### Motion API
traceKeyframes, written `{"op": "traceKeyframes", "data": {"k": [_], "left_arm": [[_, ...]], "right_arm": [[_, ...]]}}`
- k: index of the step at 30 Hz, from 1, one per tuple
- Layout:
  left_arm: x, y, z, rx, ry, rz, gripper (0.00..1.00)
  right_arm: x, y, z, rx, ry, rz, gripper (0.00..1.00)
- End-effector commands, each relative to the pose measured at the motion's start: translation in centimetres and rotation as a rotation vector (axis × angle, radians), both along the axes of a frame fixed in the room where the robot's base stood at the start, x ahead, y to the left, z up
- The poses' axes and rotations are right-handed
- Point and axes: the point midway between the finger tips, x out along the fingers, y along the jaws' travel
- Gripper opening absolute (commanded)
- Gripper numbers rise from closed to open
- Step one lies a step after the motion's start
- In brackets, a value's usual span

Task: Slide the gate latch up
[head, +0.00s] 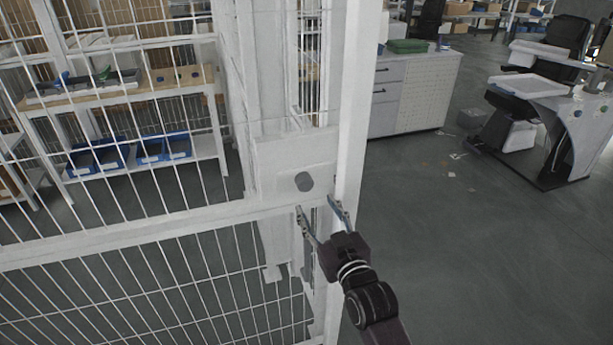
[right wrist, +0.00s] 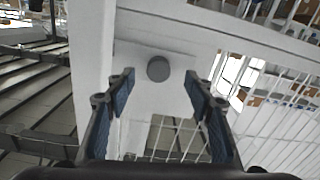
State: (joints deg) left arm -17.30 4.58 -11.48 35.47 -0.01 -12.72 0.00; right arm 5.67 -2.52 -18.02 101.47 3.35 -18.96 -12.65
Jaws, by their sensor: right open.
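The gate latch shows as a round grey knob (head: 304,181) on a white plate (head: 275,165) fixed to the white mesh gate. In the right wrist view the knob (right wrist: 159,68) sits ahead of the fingertips, near the middle between them. My right gripper (head: 320,205) is open and empty, just below and to the right of the knob in the head view. Its blue-padded fingers (right wrist: 163,88) stand apart in the wrist view and do not appear to touch the knob. My left gripper is not in view.
A white post (head: 355,110) rises just right of the latch plate, close to my right fingers. Wire mesh (head: 130,250) fills the left side. Behind it stands a shelf with blue bins (head: 95,160).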

Motion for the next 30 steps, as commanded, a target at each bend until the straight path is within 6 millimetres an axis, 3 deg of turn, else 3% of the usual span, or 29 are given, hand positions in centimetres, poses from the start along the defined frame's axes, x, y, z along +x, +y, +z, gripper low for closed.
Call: {"op": "traceKeyframes", "data": {"k": [2,6,18,30], "left_arm": [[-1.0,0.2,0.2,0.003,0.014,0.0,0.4],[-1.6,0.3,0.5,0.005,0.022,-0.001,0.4],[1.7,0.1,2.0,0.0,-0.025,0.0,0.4],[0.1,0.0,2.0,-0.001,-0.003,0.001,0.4]], "right_arm": [[0.2,0.2,1.5,0.004,-0.02,0.002,0.49],[1.2,0.5,1.8,0.004,-0.025,0.002,0.49],[6.0,2.2,1.7,0.005,-0.023,0.003,0.49],[7.4,2.7,1.6,0.005,-0.023,0.002,0.49]]}}
